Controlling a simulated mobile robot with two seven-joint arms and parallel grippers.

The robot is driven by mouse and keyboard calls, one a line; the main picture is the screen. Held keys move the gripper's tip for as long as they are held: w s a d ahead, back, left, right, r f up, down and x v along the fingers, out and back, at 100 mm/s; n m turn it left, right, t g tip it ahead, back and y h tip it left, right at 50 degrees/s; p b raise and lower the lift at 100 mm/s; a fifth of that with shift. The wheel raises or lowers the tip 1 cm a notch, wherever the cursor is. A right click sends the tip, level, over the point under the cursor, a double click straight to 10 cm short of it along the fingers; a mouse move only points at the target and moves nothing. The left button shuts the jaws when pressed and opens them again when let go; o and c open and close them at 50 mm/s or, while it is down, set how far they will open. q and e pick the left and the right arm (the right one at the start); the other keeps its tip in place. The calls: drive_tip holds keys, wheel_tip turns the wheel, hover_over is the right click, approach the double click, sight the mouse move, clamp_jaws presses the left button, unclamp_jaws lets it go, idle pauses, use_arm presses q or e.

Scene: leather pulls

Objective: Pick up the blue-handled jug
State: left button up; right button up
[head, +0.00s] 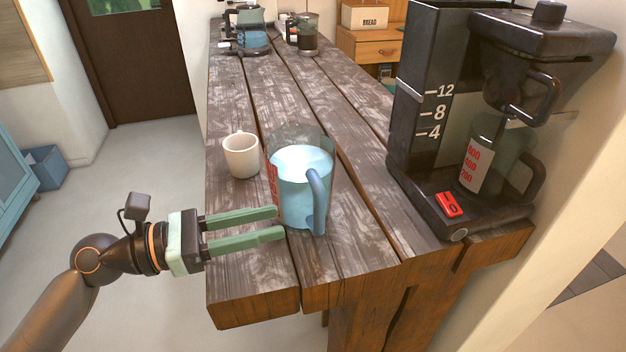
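The blue-handled jug (291,196) stands upright on the wooden table near its front end. It is clear with red markings on its left side and pale blue contents, and its blue handle (317,200) faces the front right. My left gripper (280,222) reaches in from the left with its two green fingers apart. The fingertips are at the jug's lower left side, and nothing shows between the fingers. I cannot tell whether the tips touch the jug. My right gripper is not in view.
A white mug (241,156) stands just behind and left of the jug. A black coffee machine (440,130) with a carafe (490,155) stands to the right. Other jugs (252,35) and a bread box (365,16) are at the back. The table's middle is clear.

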sight(325, 210)
use_arm(q)
drive_tip(key=p+x, duration=0.1)
drive_tip(key=x, duration=0.5)
drive_tip(key=shift+d+r, duration=0.1)
drive_tip(key=shift+p+x, duration=0.65)
drive_tip(key=shift+x, duration=2.05)
drive_tip(key=shift+s, duration=0.2)
drive_tip(key=shift+c, duration=0.3)
clamp_jaws()
drive_tip(key=shift+r, duration=0.25)
